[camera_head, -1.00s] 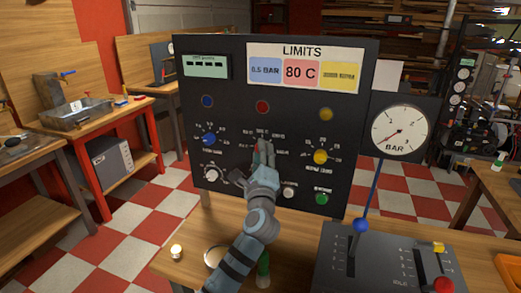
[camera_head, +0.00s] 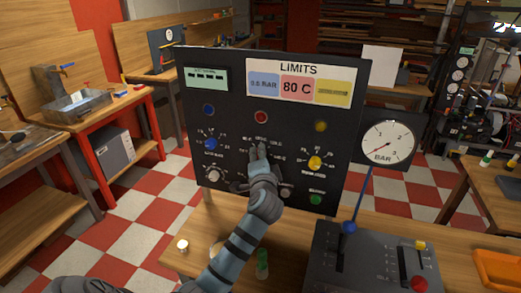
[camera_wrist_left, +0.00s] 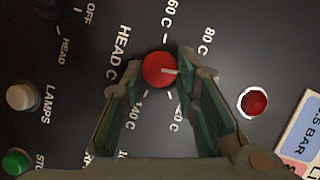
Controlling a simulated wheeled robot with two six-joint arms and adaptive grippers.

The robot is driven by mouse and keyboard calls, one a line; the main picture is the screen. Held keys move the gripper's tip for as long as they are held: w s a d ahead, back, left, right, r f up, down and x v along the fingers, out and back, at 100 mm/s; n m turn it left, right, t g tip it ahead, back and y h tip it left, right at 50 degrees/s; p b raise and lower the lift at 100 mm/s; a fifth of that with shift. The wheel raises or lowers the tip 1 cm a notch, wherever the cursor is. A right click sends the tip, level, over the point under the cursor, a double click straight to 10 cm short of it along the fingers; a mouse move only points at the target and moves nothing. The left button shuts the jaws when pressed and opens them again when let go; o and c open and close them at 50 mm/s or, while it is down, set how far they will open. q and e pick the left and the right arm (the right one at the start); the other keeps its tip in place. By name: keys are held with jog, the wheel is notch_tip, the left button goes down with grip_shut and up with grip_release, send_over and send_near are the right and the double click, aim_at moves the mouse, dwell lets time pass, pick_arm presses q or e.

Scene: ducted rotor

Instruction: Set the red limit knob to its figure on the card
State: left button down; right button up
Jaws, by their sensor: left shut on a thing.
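The black panel (camera_head: 230,90) carries a white LIMITS card (camera_head: 338,71), whose red field (camera_head: 296,88) reads 80 C. My left gripper (camera_head: 258,152) is at the middle of the panel and hides the red knob in the head view. In the left wrist view the red knob (camera_wrist_left: 158,69) sits between the fingertips of my left gripper (camera_wrist_left: 162,73), which is shut on it. The knob's white pointer line points right in that view, between the 80 C label (camera_wrist_left: 206,41) and the 120 C label, toward a stretch of scale hidden by a finger.
A blue knob (camera_head: 211,144) and a yellow knob (camera_head: 315,162) flank my gripper. A red lamp (camera_head: 261,117) is above it. A BAR gauge (camera_head: 388,142) and a lever box (camera_head: 370,260) stand at right. A green-capped bottle (camera_head: 262,262) stands close by my forearm.

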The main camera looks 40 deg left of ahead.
pick_arm(q)
jog(key=n+h+p, duration=0.1)
jog(key=n+p, duration=0.1)
jog(key=n+h+p, duration=0.1)
jog(key=n, duration=0.1)
jog(key=n+h+p, duration=0.1)
jog(key=p, duration=0.1)
jog(key=shift+s+a+r+n+p, duration=0.15)
jog(key=shift+a+r+n+p, duration=0.15)
jog(key=shift+n, duration=0.1)
jog(key=shift+d+f+g+h, duration=0.1)
jog(key=shift+g+h, duration=0.2)
jog(key=c, duration=1.2)
grip_release()
jog(key=shift+c, duration=0.2)
jog(key=v, duration=1.2)
